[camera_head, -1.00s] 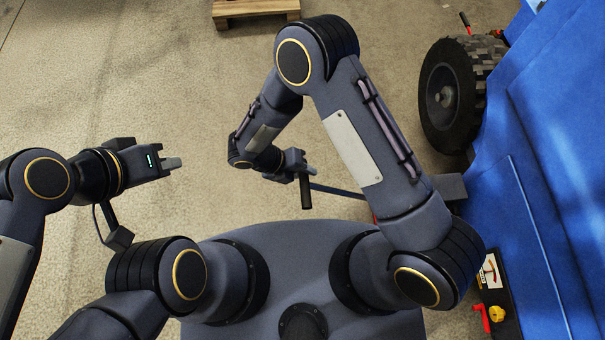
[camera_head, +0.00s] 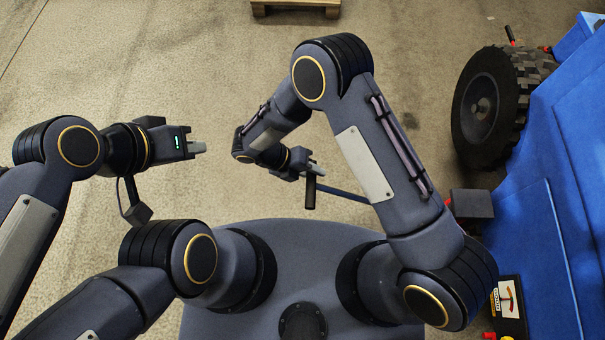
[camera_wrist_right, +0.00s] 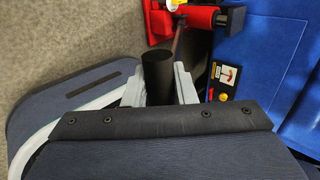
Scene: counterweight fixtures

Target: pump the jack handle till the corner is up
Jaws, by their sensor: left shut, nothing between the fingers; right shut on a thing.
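The jack handle ends in a black grip (camera_head: 311,192), with its rod (camera_head: 345,193) running right until my right arm hides it. My right gripper (camera_head: 313,171) is shut on this grip. In the right wrist view the black grip (camera_wrist_right: 158,70) stands between the pale fingers of my right gripper (camera_wrist_right: 159,88). The red jack (camera_wrist_right: 200,20) shows at the top of that view; in the head view it is mostly hidden. The blue machine (camera_head: 560,150) stands at the right; whether its corner is raised I cannot tell. My left gripper (camera_head: 200,147) is shut and empty, left of the handle.
A large black wheel (camera_head: 485,105) stands beside the machine. A wooden pallet (camera_head: 295,6) lies at the top edge. The concrete floor between is clear.

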